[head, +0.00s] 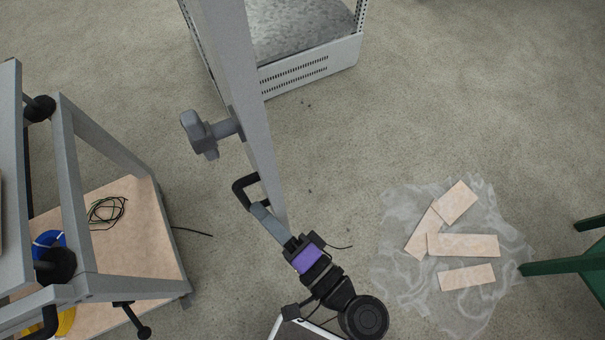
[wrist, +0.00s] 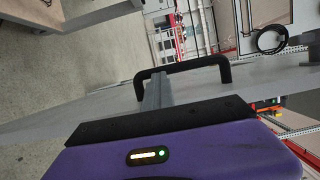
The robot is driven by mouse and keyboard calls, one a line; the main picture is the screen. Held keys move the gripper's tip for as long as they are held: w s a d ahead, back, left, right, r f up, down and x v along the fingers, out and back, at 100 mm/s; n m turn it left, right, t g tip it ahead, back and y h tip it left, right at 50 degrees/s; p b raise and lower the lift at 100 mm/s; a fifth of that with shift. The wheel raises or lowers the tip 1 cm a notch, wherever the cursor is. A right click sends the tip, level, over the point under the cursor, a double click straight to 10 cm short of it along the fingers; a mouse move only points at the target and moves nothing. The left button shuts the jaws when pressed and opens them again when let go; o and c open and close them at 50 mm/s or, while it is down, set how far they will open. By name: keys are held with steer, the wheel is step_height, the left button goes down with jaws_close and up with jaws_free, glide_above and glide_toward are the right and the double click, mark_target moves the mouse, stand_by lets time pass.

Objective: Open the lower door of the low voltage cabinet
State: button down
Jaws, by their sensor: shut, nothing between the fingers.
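The grey cabinet door (head: 235,70) is seen almost edge-on in the head view and stands swung out from the cabinet (head: 310,75). A black bar handle (head: 240,188) is on its left face, below a grey rotary knob (head: 205,132). In the wrist view the handle (wrist: 185,70) spans the door face (wrist: 100,108). My gripper (head: 256,209) is shut and empty, its grey fingers at the handle's lower end. In the wrist view the fingertips (wrist: 156,80) overlap the handle; I cannot tell whether they are inside its loop or touching it.
A grey framed cart with a wooden shelf (head: 130,235) and cables stands at left. Wood pieces (head: 465,245) lie on plastic sheeting (head: 395,275) at right, near a green frame (head: 570,260). Concrete floor is clear between the door and the sheeting.

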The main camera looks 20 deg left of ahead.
steer(key=s+a+b, duration=0.1)
steer(key=s+a, duration=1)
steer(key=a, duration=0.1)
steer(key=shift+s, duration=0.2)
